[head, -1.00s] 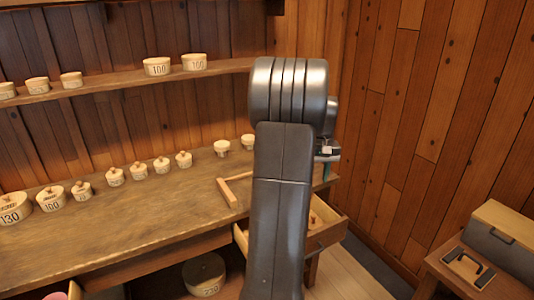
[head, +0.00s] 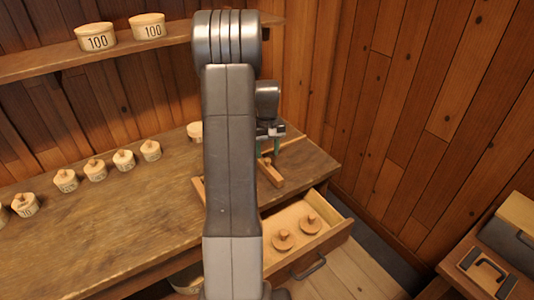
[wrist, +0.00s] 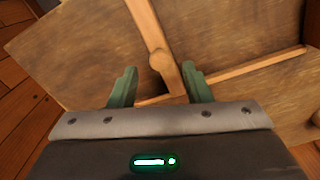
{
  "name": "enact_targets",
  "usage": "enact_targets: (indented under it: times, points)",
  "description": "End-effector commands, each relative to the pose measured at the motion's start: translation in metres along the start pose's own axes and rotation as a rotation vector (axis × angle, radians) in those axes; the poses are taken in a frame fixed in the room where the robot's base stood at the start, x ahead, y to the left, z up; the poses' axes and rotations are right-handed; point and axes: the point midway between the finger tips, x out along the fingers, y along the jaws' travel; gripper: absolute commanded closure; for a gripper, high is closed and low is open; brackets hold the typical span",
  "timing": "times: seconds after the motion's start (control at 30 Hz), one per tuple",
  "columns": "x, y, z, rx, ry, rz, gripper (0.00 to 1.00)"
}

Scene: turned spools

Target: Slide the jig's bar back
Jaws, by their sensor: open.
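The jig is a set of pale wooden strips on the right end of the workbench (head: 110,225). One strip, which looks like the bar (head: 271,173), has a small knob on it; it also shows in the wrist view (wrist: 146,25), running away from between my fingers. A longer thin rail (wrist: 250,68) lies across it there. Another strip (head: 197,190) is partly hidden behind my arm. My gripper (head: 268,148) is open above the bar, with its green fingers (wrist: 160,87) on either side of the bar's near end. I cannot tell whether they touch it.
An open drawer (head: 335,243) juts out below the bench's right end, with two round knobbed lids (head: 284,241) inside. Several small lidded pots (head: 95,170) line the bench back. A shelf (head: 60,66) holds two larger pots. A side table (head: 470,262) stands at right.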

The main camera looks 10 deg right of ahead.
Motion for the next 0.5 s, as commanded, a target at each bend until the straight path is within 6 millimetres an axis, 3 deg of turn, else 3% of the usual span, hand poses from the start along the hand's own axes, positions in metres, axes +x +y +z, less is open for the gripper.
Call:
enact_targets:
  times: [0.2,0.5]
  points:
    - [0.021,0.000,0.000,0.000,-0.002,0.000,0.56]
    - [0.025,0.000,0.000,0.000,0.000,0.000,0.56]
